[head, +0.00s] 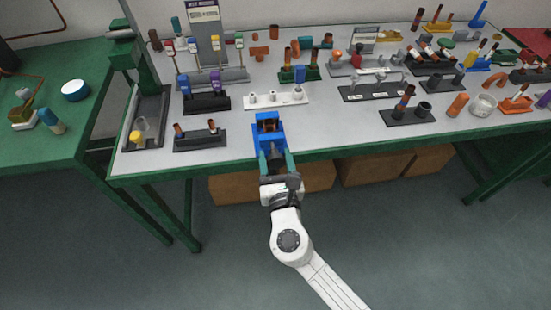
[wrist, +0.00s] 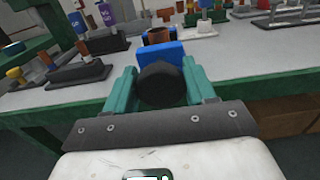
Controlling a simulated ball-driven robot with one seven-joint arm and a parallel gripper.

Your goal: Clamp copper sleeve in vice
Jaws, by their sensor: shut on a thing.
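The blue vice (head: 272,140) stands at the front edge of the workbench, and its blue jaw also shows in the wrist view (wrist: 172,50). A copper sleeve (wrist: 157,37) stands upright at the vice's jaws in the wrist view; I cannot tell how tightly the jaws hold it. My gripper (head: 276,163) has green fingers on both sides of the vice's front end. In the wrist view it is shut on a round black knob (wrist: 160,86) in front of the blue jaw. The knob hides the lower part of the vice.
A black holder (head: 200,144) with copper-coloured pieces stands left of the vice. A white rack (head: 275,103) is behind it, and a black stand (head: 408,117) is further right. The bench (head: 330,125) is bare just right of the vice. Cardboard boxes (head: 375,170) sit below.

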